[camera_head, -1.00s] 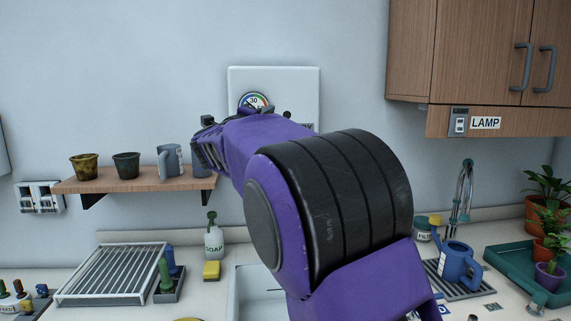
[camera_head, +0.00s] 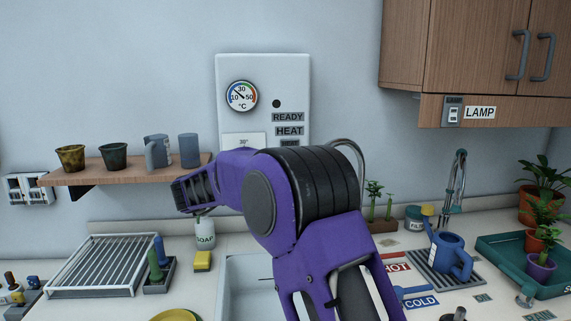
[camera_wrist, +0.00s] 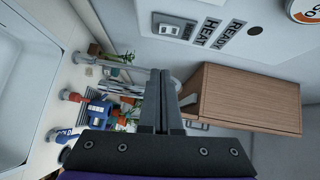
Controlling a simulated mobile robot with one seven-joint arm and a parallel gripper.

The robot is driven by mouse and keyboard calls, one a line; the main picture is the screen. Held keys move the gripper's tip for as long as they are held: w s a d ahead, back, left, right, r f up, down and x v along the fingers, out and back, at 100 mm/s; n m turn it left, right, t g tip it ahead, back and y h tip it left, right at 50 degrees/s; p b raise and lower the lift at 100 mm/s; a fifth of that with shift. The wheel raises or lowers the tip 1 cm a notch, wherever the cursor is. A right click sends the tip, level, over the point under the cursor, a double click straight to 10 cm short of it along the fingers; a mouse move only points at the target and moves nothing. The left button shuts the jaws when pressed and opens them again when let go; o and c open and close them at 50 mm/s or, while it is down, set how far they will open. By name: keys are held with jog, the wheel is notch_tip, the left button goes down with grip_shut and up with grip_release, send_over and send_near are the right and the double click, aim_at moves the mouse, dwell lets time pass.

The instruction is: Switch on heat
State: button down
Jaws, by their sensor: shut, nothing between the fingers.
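A white wall panel (camera_head: 231,67) carries a round temperature dial (camera_head: 242,96), a dark round lamp (camera_head: 276,103) and the labels READY and HEAT (camera_head: 289,131). In the head view, my purple arm covers the panel's lower part. In the wrist view, the HEAT label (camera_wrist: 212,28) is turned sideways, and a grey-framed switch (camera_wrist: 175,27) sits beside it. I cannot tell the switch's position. My gripper (camera_wrist: 164,72) is shut and empty, its fingertips below the switch in that picture and apart from it.
A wooden cabinet (camera_head: 400,45) with a LAMP switch (camera_head: 453,112) hangs at right. A shelf with pots and cups (camera_head: 120,178) is at left. Below are a sink (camera_head: 240,290), a curved tap (camera_head: 361,160), a soap bottle (camera_head: 205,232) and a blue watering can (camera_head: 452,258).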

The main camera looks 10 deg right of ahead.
jog(key=w+a+p+x, duration=0.1)
jog(key=w+a+x, duration=0.1)
jog(key=x, duration=1)
jog(key=shift+w+d+p, duration=0.2)
jog(key=shift+p, duration=0.2)
jog(key=shift+f, duration=0.2)
jog(key=shift+w+b, duration=0.2)
jog(key=shift+b, duration=0.35)
